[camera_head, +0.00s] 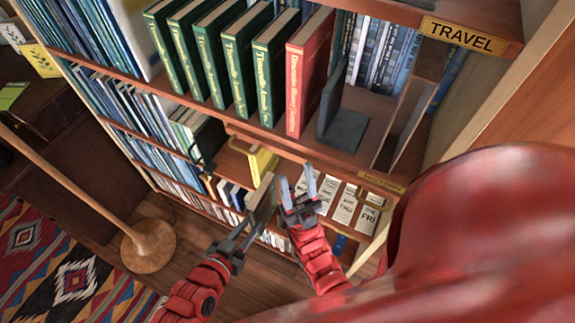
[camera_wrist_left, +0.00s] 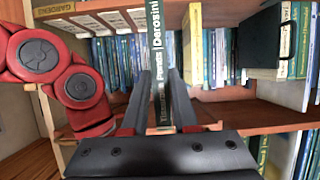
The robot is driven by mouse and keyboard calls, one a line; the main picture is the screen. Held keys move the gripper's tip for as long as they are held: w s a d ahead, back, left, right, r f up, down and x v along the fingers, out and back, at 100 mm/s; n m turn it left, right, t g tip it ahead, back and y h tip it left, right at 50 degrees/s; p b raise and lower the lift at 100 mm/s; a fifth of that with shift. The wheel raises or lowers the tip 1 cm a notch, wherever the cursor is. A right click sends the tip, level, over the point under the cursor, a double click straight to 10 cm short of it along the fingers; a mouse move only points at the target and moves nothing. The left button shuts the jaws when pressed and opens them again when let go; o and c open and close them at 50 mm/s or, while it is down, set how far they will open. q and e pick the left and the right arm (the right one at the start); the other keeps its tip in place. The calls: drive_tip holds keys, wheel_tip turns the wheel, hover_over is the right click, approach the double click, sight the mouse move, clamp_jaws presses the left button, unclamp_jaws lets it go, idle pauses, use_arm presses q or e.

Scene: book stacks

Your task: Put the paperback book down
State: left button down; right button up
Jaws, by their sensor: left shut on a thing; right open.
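The paperback book (camera_head: 263,188) is a thin book with pale page edges in the head view. In the left wrist view its dark green spine (camera_wrist_left: 158,50) with pale lettering stands upright between the fingers. My left gripper (camera_head: 254,218) is shut on it, in front of the lower shelves; it also shows in the left wrist view (camera_wrist_left: 158,105). The book's lower part is partly hidden by the fingers. My right gripper (camera_head: 299,186) is open and empty, just right of the book. I cannot tell whether the book touches a shelf.
Several green books and a red book (camera_head: 308,75) stand on the upper shelf beside a dark bookend (camera_head: 343,125). A yellow item (camera_head: 262,160) sits on the shelf below. Bare shelf board (camera_wrist_left: 240,115) shows right of the held book. A wooden stand (camera_head: 148,247) rises at left.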

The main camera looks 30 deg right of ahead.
use_arm(q)
drive_tip(key=shift+s+d, duration=0.2)
drive_tip(key=w+d+f+p, duration=0.1)
drive_tip(key=w+d+f, duration=0.4)
drive_tip(key=w+d, duration=0.4)
drive_tip(key=w, duration=0.3)
drive_tip(key=shift+w+d, duration=0.35)
